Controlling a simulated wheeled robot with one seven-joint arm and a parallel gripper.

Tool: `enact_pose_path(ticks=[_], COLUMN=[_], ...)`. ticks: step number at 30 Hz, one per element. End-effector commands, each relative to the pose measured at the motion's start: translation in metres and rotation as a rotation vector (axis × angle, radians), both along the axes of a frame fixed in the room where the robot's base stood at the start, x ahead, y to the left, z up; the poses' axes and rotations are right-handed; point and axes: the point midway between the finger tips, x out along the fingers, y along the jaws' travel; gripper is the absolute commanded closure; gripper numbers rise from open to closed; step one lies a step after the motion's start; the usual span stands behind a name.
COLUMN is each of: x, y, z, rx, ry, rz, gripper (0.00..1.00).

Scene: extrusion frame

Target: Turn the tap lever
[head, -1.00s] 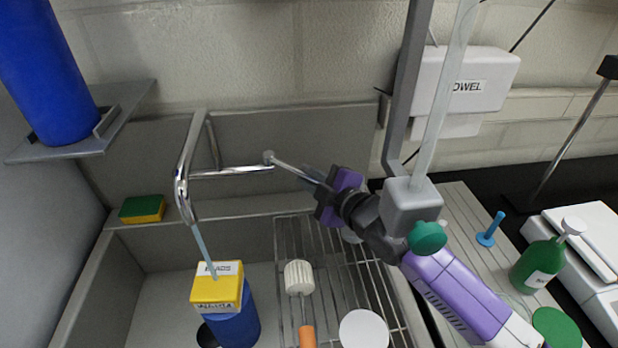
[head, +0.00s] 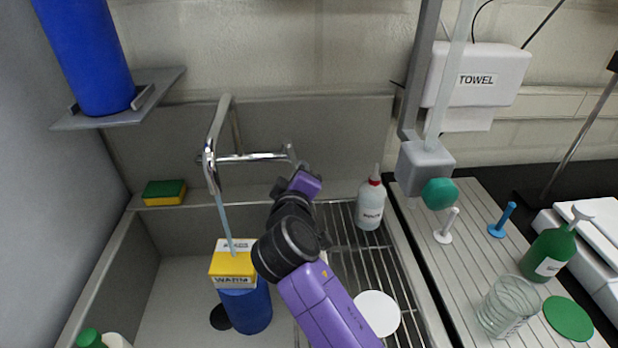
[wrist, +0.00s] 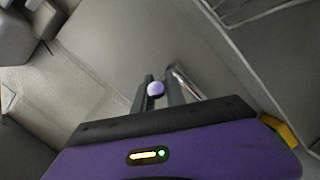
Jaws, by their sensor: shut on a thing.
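The chrome tap (head: 217,140) stands at the back of the sink, with a pale blue stream falling from its spout. Its lever (head: 292,152) sits at the right end of the horizontal pipe and runs into my gripper (head: 304,180), which hides most of it. In the wrist view my gripper (wrist: 158,95) has its two dark fingers on either side of the lever's pale round end (wrist: 155,88). It is shut on the lever. The tap's chrome pipe (wrist: 185,82) shows just right of the fingers.
A yellow box (head: 233,265) on a blue container (head: 247,308) stands under the stream. A white bottle (head: 370,205) stands on the wire rack, right of my arm. A sponge (head: 164,192) lies on the left ledge. A grey block (head: 424,168) hangs at the right.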

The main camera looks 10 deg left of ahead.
Motion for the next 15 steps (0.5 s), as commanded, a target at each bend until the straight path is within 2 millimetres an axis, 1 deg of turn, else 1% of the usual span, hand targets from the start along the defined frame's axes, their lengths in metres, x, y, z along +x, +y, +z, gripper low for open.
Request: enact_pose_path(ticks=[1, 3, 9, 15], x=[-0.003, -0.005, -0.007, -0.008], y=[0.007, 0.011, 0.018, 0.022], z=[-0.005, -0.005, -0.004, -0.002], rx=[-0.001, -0.002, -0.002, -0.002], ry=[0.002, 0.001, 0.002, 0.002], rz=[-0.023, -0.06, -0.145, -0.19], gripper=[1.0, 1.0, 1.0, 1.0])
